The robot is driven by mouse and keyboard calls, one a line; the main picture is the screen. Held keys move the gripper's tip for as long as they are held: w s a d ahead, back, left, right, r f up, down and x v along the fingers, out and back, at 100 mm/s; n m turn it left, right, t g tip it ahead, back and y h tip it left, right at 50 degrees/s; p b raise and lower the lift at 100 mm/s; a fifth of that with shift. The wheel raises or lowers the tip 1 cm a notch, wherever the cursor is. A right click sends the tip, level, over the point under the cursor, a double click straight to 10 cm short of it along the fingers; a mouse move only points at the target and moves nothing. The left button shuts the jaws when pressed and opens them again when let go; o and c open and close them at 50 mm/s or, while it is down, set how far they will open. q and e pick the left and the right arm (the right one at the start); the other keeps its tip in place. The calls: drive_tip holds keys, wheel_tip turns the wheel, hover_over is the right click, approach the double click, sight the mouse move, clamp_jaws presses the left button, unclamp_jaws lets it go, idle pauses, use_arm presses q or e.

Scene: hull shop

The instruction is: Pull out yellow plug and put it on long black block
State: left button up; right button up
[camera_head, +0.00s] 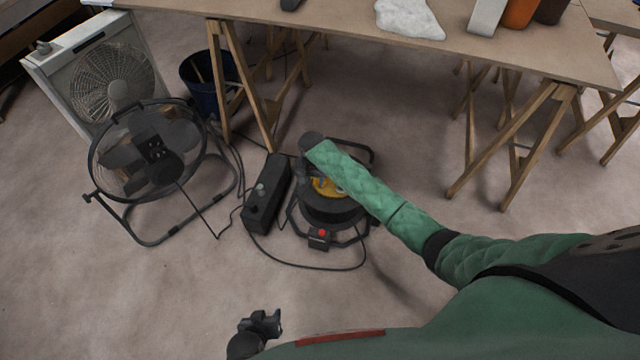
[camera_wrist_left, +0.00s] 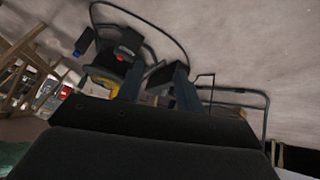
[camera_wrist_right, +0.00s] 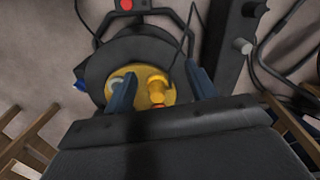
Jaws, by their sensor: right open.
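The yellow plug (camera_wrist_right: 157,82) stands in the yellow face of a black cable reel (camera_wrist_right: 138,45) in the right wrist view. My right gripper (camera_wrist_right: 163,88) is open, one finger on each side of the plug; I cannot tell whether they touch it. In the head view the right gripper (camera_head: 307,168) is over the reel (camera_head: 335,212), and the green sleeve hides much of the yellow face (camera_head: 326,187). The long black block (camera_head: 264,200) lies on the floor left of the reel, with grey knobs or plugs on it. My left gripper (camera_head: 266,323) is low and empty; its fingers (camera_wrist_left: 158,82) are apart.
A round floor fan (camera_head: 150,150) stands left of the block, with a white box fan (camera_head: 110,72) and a dark blue bucket (camera_head: 200,85) behind. A trestle table (camera_head: 330,22) spans the back. Cables loop around the reel. The front floor is clear.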

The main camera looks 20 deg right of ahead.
drive_tip(key=w+d, duration=0.1)
drive_tip(key=w, duration=0.1)
drive_tip(key=w+d+m+b, duration=0.1)
drive_tip(key=w+d, duration=0.1)
drive_tip(key=w+d+m, duration=0.1)
drive_tip(key=w+d, duration=0.1)
drive_tip(key=w, duration=0.1)
drive_tip(key=shift+d+f+h+b, duration=0.2)
drive_tip(key=shift+f+h+b, duration=0.1)
drive_tip(key=shift+f, duration=0.05)
use_arm(q)
drive_tip(key=shift+t, duration=0.4)
drive_tip(key=f, duration=0.3)
drive_tip(key=d+f, duration=0.1)
drive_tip(key=f, duration=0.1)
drive_tip(key=shift+s+f, duration=0.1)
drive_tip(key=shift+s, duration=0.3)
use_arm(e)
drive_tip(key=shift+w+d, duration=0.15)
drive_tip(key=shift+w, duration=0.05)
